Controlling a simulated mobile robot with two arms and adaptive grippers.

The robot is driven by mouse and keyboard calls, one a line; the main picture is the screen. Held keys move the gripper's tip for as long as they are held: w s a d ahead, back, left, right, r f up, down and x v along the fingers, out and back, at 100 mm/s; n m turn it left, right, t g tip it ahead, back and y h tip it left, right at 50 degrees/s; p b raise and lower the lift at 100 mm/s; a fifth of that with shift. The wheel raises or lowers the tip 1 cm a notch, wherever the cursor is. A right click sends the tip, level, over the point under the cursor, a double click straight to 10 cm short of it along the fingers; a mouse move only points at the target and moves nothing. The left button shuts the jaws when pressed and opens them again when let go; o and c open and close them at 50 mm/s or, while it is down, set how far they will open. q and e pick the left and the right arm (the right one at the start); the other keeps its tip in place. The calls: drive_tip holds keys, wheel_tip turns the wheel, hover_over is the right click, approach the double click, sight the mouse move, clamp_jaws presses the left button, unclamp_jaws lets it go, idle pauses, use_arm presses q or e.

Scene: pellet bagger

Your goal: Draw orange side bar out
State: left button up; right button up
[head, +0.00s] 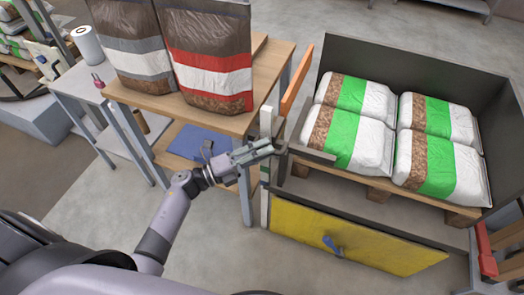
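The orange side bar (297,80) slants along the left side of the dark grey bin (420,62). Its lower end is near a pale upright post (265,125). My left gripper (272,147) reaches in from the left to the bin's near left corner, below the bar's lower end. Its fingers point right, beside the post and a dark bracket. I cannot tell whether they touch or hold anything, or how far apart they are. My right gripper is not in view.
White-and-green bags (345,140) lie on a pallet in the bin. A yellow panel (350,240) with a blue handle is at the bin's front. A wooden table (225,122) with two brown bags (212,60) stands left. A red part (485,250) is at lower right.

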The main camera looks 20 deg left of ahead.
use_arm(q)
drive_tip(key=shift+c, duration=0.5)
clamp_jaws()
drive_tip(key=shift+a, duration=0.1)
idle(0.3)
